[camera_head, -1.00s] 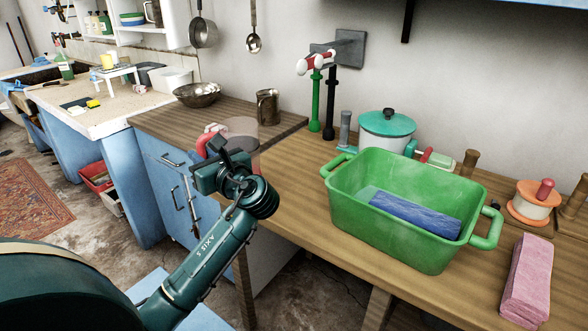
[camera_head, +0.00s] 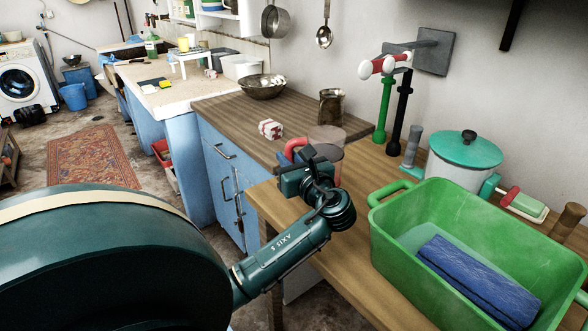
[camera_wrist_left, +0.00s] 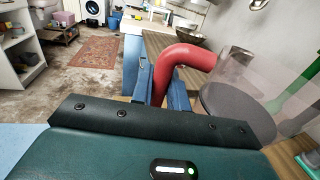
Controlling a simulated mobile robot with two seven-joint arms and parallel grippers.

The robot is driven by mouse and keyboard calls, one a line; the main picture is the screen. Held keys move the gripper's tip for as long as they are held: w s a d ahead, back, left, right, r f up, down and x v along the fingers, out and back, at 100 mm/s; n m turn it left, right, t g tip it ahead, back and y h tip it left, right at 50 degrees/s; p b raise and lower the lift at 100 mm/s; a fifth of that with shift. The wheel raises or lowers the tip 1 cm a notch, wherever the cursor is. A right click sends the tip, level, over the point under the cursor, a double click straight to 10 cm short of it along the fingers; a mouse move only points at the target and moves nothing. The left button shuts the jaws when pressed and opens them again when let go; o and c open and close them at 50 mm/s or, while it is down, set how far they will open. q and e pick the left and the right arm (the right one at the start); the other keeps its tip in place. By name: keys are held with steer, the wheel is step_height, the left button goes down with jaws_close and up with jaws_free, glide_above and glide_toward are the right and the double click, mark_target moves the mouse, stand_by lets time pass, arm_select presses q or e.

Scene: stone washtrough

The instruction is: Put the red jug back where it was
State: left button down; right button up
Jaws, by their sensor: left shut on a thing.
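The red jug shows in the head view as a clear, greyish body (camera_head: 328,140) with a thick red handle (camera_head: 292,150). My left gripper (camera_head: 303,165) is shut on that handle, at the left side of the jug. In the left wrist view the red handle (camera_wrist_left: 190,55) curves up from between the two fingers (camera_wrist_left: 160,88), and the see-through body with a dark round end (camera_wrist_left: 238,108) is to the right. The arm hides the jug's lower part in the head view, so I cannot tell whether it touches the wooden top. My right gripper is not in view.
A green basin (camera_head: 400,235) with a blue cloth (camera_head: 475,280) stands right of the jug. Behind are a metal mug (camera_head: 331,106), a green-and-black tap (camera_head: 385,105) and a teal-lidded pot (camera_head: 465,160). A red-and-white block (camera_head: 270,129) and metal bowl (camera_head: 262,87) are on the dark counter (camera_head: 235,115).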

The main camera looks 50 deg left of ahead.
arm_select(q)
steer(key=shift+f+b, duration=0.4)
steer(key=shift+f, duration=1.95)
steer(key=c, duration=1.4)
jaws_free()
steer(key=shift+o, duration=0.2)
steer(key=v, duration=0.7)
steer(key=shift+d+p, duration=0.3)
steer(key=shift+s, duration=0.1)
